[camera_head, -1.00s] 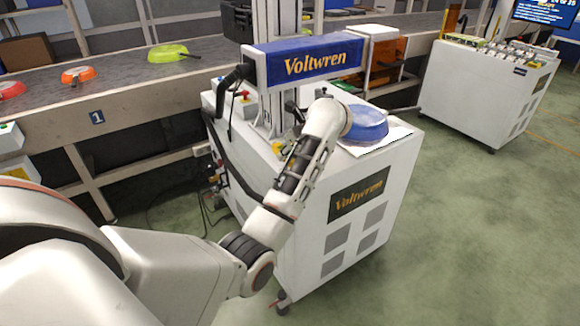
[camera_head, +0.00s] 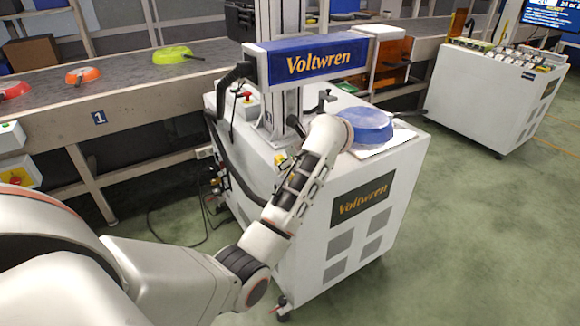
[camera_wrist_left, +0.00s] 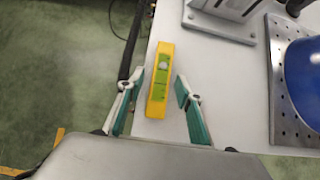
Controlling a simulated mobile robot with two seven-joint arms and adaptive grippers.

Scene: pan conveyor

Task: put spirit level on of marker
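The yellow spirit level (camera_wrist_left: 160,80) with a green label lies flat on the white top of the marker (camera_wrist_left: 232,85) in the left wrist view. My left gripper (camera_wrist_left: 160,82) is open, with one green-and-grey finger on each side of the level and a gap on both sides. In the head view the marker (camera_head: 400,172) is a white cabinet with a blue Voltwren head; a bit of the yellow level (camera_head: 281,158) shows beside my arm. My left gripper is hidden there behind my forearm. My right gripper is in no view.
A blue pan (camera_head: 368,126) sits on a perforated metal plate (camera_wrist_left: 287,125) right of the level. The marker's column base (camera_wrist_left: 222,25) is close behind the level. A conveyor (camera_head: 130,72) with coloured pans runs behind. Another white cabinet (camera_head: 480,95) stands at right.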

